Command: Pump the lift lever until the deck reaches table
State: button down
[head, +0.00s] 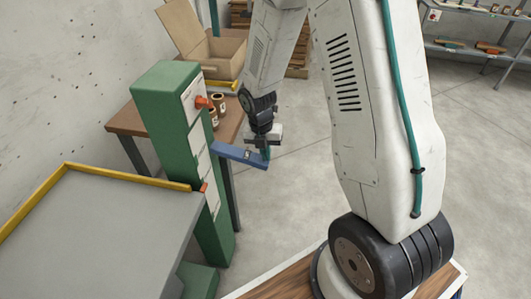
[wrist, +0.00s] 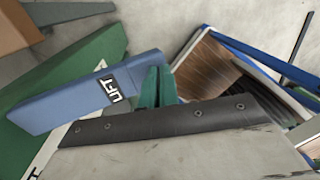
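The blue lift lever (head: 240,154) sticks out to the right from the green lift column (head: 165,85). It also shows in the wrist view (wrist: 80,97), with a LIFT label near its outer end. My gripper (head: 266,152) is at the lever's outer end; its teal fingertips (wrist: 158,86) look close together there. Whether they touch the lever is not clear. The grey deck (head: 95,235) with a yellow rim is at the lower left. An orange pointer (head: 204,187) is by its corner, well below an upper orange marker (head: 204,102) on the column. The brown table (head: 128,118) stands behind the column.
An open cardboard box (head: 222,58) and small cans (head: 217,102) are on the table. Shelving (head: 470,48) stands at the far right. The floor (head: 300,150) right of the lever is clear. A concrete wall is at left.

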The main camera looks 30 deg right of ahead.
notch_tip(320, 180, up, 13)
jog(key=s+d, duration=0.2)
jog(key=shift+d+r, duration=0.15)
jog(key=shift+d, duration=0.1)
jog(key=shift+s, duration=0.1)
dwell(2.0)
jog(key=s+a+r+m+t, duration=0.1)
jog(key=s+a+r+m, duration=0.2)
jog(key=s+r+m, duration=0.5)
jog(key=s+a+r+m+t+y, duration=0.1)
jog(key=s+a+r+m, duration=0.3)
jog(key=s+r+m, duration=0.4)
jog(key=s+m, duration=0.6)
jog(key=m, duration=0.5)
jog(key=shift+s+r+m, duration=0.2)
jog(key=shift+s+m, duration=0.15)
jog(key=shift+m, duration=0.05)
